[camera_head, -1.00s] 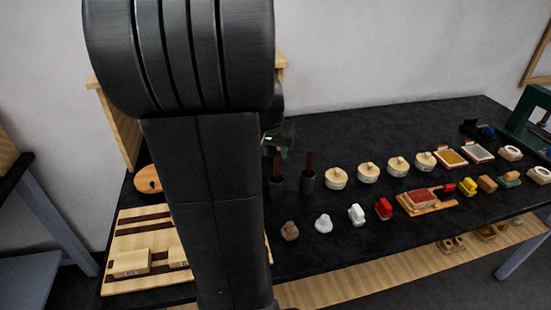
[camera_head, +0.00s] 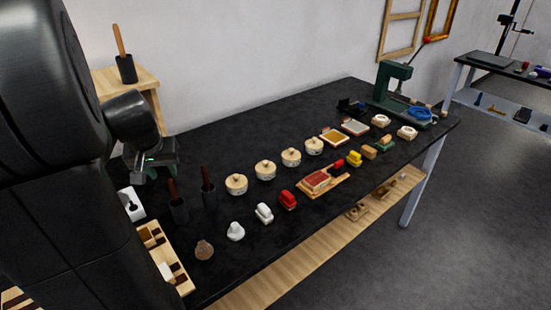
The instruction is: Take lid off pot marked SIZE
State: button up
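Several round cream pots with wooden knobbed lids stand in a slanting row on the black bench (camera_head: 330,108). They are the nearest pot (camera_head: 236,185), the second (camera_head: 265,171), the third (camera_head: 291,158) and the farthest (camera_head: 314,146). All their lids are on. Dark marks show on their sides, but I cannot read which one says SIZE. My gripper (camera_head: 147,172) is at the left, over the bench's left part and well apart from the pots. It is small, dark and partly hidden by my arm, so its fingers are unclear.
Two dark cups with brown handles (camera_head: 208,190) (camera_head: 178,206) stand between my gripper and the pots. Stamps, a red block on a wooden board (camera_head: 318,183) and coloured pads lie in front and right. A green press (camera_head: 395,85) stands at the far right end.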

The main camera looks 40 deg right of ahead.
aim_at(290, 155)
jog(key=i+l, duration=0.1)
jog(key=l, duration=2.1)
